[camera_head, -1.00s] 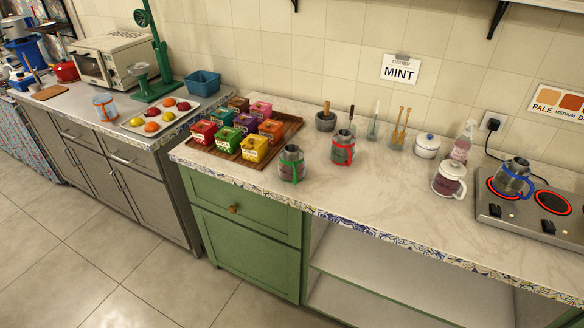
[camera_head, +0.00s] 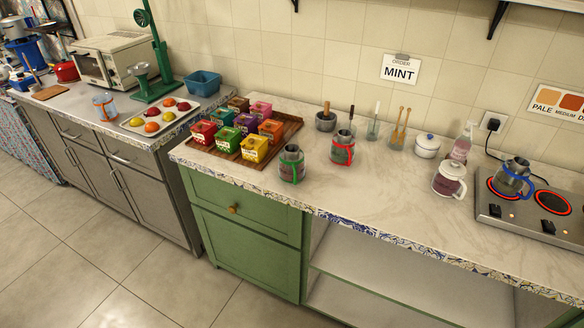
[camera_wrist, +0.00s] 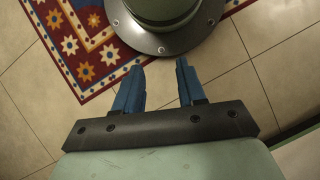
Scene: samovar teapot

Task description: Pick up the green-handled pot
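The green-handled pot (camera_head: 291,164) is a grey metal pot with green bands and a green handle. It stands upright on the pale counter (camera_head: 380,200) near its front edge, to the right of the wooden tray. A similar red-handled pot (camera_head: 342,148) stands behind it to the right. A blue-handled pot (camera_head: 513,177) sits on the stove at the far right. My gripper (camera_wrist: 158,80) shows only in the wrist view. Its two blue fingers are apart with nothing between them, above the floor and a patterned rug, away from the pots.
A wooden tray (camera_head: 228,155) of several coloured tins stands left of the green-handled pot. A glass teapot (camera_head: 448,182), a white sugar bowl (camera_head: 427,146) and a hot plate (camera_head: 485,205) are to the right. The counter in front of the red-handled pot is clear.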

